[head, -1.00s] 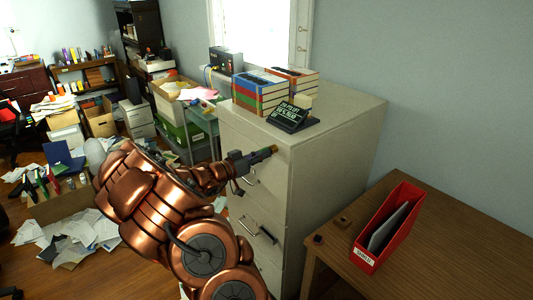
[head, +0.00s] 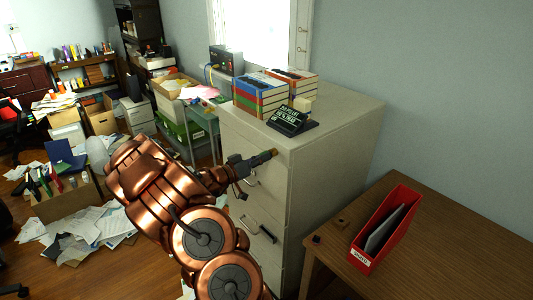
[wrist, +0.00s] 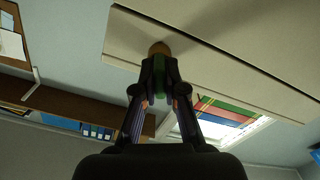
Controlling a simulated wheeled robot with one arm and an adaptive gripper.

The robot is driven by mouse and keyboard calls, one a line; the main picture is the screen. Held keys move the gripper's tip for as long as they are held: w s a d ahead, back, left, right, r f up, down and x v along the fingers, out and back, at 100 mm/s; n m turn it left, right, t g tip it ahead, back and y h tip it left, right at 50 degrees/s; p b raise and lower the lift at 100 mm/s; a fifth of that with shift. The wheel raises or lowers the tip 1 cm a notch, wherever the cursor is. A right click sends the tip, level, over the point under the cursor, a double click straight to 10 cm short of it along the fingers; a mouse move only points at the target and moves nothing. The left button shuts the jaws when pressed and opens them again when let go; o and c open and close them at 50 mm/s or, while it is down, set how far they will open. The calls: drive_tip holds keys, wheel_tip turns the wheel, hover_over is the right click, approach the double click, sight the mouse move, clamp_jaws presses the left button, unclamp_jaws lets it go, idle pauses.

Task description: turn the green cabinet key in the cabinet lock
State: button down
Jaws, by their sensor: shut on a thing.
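The pale file cabinet (head: 330,155) stands in the middle of the head view, and its edge also spans the top of the wrist view (wrist: 230,60). My gripper (head: 262,159) is at the upper front of the cabinet, above the top drawer handle. In the wrist view my gripper (wrist: 160,72) is shut on a small green piece, the green cabinet key (wrist: 160,92). A round brass-brown part (wrist: 160,48) shows just beyond the fingertips against the cabinet. The lock face is hidden, so I cannot tell how far in the key is or its angle.
A red file holder (head: 384,230) is on the wooden desk (head: 460,240) at right. Papers and boxes clutter the floor at left.

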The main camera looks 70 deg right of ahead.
drive_tip(key=shift+r+n+p, duration=0.1)
drive_tip(key=shift+n+p, duration=1.4)
drive_tip(key=shift+p, duration=1.3)
drive_tip(key=shift+n+p, duration=0.5)
drive_tip(key=shift+p, duration=0.3)
drive_tip(key=shift+n+p, duration=0.6)
drive_tip(key=shift+p, duration=0.3)
drive_tip(key=shift+n, duration=2.4)
drive_tip(key=shift+n, duration=0.8)
drive_tip(key=c, duration=0.8)
unclamp_jaws()
drive_tip(key=shift+c, duration=0.2)
